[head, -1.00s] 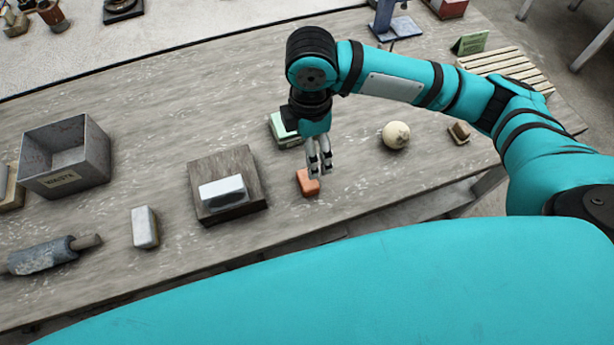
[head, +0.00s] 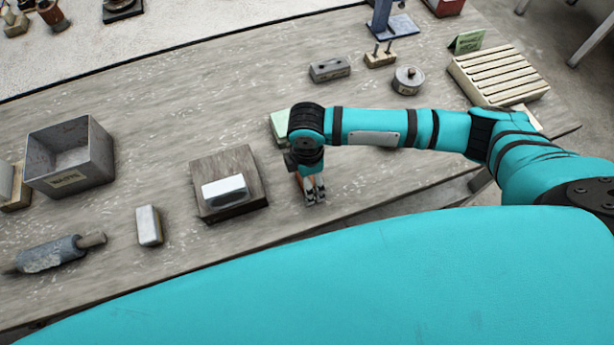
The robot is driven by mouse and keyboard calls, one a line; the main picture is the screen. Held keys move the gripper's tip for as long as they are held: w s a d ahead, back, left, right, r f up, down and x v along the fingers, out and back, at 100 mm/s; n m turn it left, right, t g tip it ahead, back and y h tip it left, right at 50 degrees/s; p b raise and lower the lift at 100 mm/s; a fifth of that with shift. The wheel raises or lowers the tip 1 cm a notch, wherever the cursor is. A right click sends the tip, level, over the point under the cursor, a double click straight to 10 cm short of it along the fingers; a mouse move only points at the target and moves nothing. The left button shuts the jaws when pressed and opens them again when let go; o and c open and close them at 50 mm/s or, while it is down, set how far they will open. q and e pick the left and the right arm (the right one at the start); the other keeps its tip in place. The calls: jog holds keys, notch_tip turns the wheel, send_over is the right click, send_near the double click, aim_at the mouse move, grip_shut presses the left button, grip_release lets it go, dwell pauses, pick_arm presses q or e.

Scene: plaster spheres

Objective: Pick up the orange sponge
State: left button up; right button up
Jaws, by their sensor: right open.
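The orange sponge (head: 299,181) lies on the table near its front edge, to the right of a dark wooden block. Only a sliver of it shows, since my right gripper covers most of it. My right gripper (head: 315,200) points down at the sponge with its fingers open and low over it. I cannot tell whether the fingers touch the sponge or stand around it. My left gripper is not in view.
A green block (head: 280,125) sits just behind the gripper. The wooden block (head: 238,163) carries a white-topped piece (head: 224,188). A white block (head: 149,226), a roller (head: 45,256) and a grey bin (head: 100,150) are to the left. A slatted rack (head: 500,75) is at the right.

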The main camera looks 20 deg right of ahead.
jog(key=c, duration=0.9)
jog(key=shift+o, duration=0.2)
jog(key=shift+r, duration=0.5)
notch_tip(320, 180, up, 2)
jog(key=shift+w+r+b, duration=0.1)
jog(key=shift+b, duration=0.5)
jog(key=s+a+r+b, duration=0.1)
jog(key=s+a, duration=0.1)
jog(key=s, duration=0.5)
jog(key=s+a+b, duration=0.1)
jog(key=s+a, duration=0.1)
jog(key=s, duration=0.6)
jog(key=shift+s+a+r+b, duration=0.25)
jog(key=shift+s+r+b, duration=0.05)
jog(key=shift+r, duration=0.1)
